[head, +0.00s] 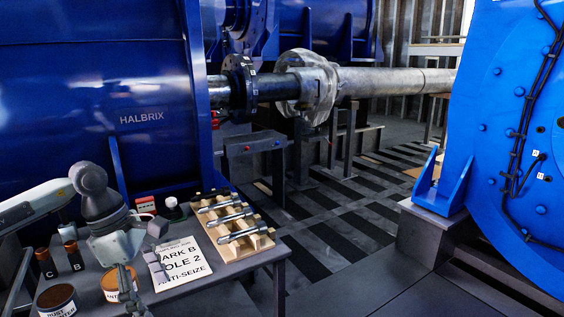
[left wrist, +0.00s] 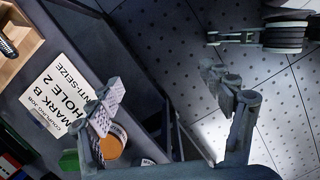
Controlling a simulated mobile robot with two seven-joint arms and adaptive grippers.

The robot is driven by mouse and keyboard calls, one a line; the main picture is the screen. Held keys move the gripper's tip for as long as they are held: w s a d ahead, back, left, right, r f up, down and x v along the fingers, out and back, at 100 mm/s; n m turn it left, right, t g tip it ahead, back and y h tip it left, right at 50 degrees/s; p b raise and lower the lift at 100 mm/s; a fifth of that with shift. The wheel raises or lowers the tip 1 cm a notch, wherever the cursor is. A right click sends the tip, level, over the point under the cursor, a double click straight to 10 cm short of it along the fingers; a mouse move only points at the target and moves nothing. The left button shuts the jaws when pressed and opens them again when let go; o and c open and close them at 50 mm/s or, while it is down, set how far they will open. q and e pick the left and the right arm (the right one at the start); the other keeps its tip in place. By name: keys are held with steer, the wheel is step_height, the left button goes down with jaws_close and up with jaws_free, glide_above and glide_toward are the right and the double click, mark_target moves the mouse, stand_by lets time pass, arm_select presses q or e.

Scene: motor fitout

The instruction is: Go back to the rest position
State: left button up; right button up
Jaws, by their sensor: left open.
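My left gripper (head: 144,278) is over the front part of the grey table (head: 258,262) in the head view, its fingers pointing down. In the left wrist view its two fingers (left wrist: 163,88) stand wide apart with nothing between them. It is open and empty, between the orange-brown tin (head: 109,283) and the white card (head: 186,266) in the head picture. The wrist view shows the table edge and tiled floor beneath the fingers. My right gripper does not show in the head view.
A wooden rack (head: 252,246) holds several bolts. Blue machines (head: 95,100) and a long shaft (head: 390,82) stand behind. Striped floor (head: 335,208) is clear.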

arm_select(q)
steer(key=d+n+h, duration=0.1)
steer(key=d+h, duration=0.4)
steer(key=d, duration=0.6)
steer(key=w+d+r+n+t+h, duration=0.35)
steer(key=d+r+n+h, duration=0.55)
steer(key=d, duration=0.3)
steer(key=w+a+n+t+y, duration=0.2)
steer(key=w+a+n+t, duration=0.4)
steer(key=n+t, duration=0.65)
steer(key=w+a+f+n+t+y, duration=0.2)
steer(key=a+f+n+y, duration=0.75)
steer(key=n, duration=0.35)
steer(key=s+a+f+n+g+y, duration=0.2)
steer(key=s+a+f+n+y, duration=0.15)
steer(key=f, duration=0.45)
steer(key=s+a+f+n+g+y, duration=0.2)
steer(key=a+f+n+g+y, duration=0.1)
steer(key=a+f+n, duration=0.3)
steer(key=s+a+f+n+g, duration=0.1)
steer(key=s+f+n+g, duration=0.2)
steer(key=s+f, duration=0.6)
steer(key=s+a+f+n+g, duration=0.1)
steer(key=s+f+g, duration=0.6)
steer(key=s, duration=0.8)
step_height(320, 180, down, 3)
steer(key=shift+s+a+f+n, duration=0.1)
steer(key=shift+s+a+n, duration=0.15)
steer(key=shift+n, duration=0.65)
